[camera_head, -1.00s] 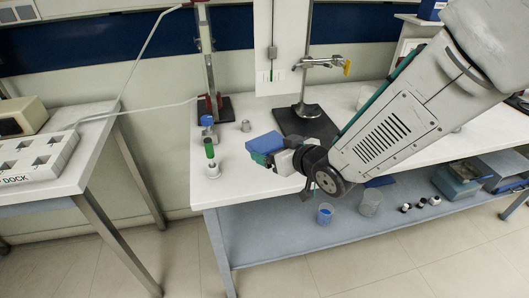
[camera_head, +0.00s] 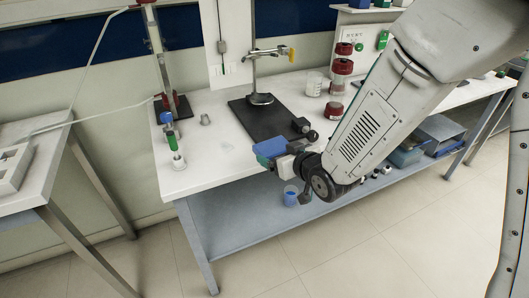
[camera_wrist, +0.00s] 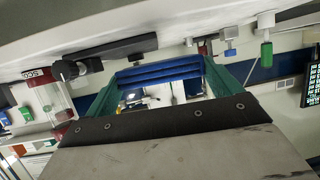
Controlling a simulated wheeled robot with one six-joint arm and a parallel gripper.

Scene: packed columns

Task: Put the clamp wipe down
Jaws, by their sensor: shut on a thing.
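A blue folded pad, which I take for the clamp wipe (camera_head: 268,148), is held at the end of my arm. In the wrist view the blue wipe (camera_wrist: 158,73) spans the gap between two green fingers. My gripper (camera_head: 270,160) is shut on it, in front of the white bench's front edge in the picture. The exact height above the bench is hard to tell. A stand with a clamp (camera_head: 268,54) that has a yellow end rises from a black base plate (camera_head: 265,118) behind the gripper. A small black fitting (camera_head: 304,127) sits at the plate's right edge.
The white bench (camera_head: 205,165) has clear room left of the gripper. A green-topped tube (camera_head: 172,140) and small metal cup (camera_head: 205,119) stand at its left. Red-lidded jars (camera_head: 341,75) and a beaker (camera_head: 314,84) stand at the back right. A lower shelf (camera_head: 235,235) holds a blue cup (camera_head: 290,196).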

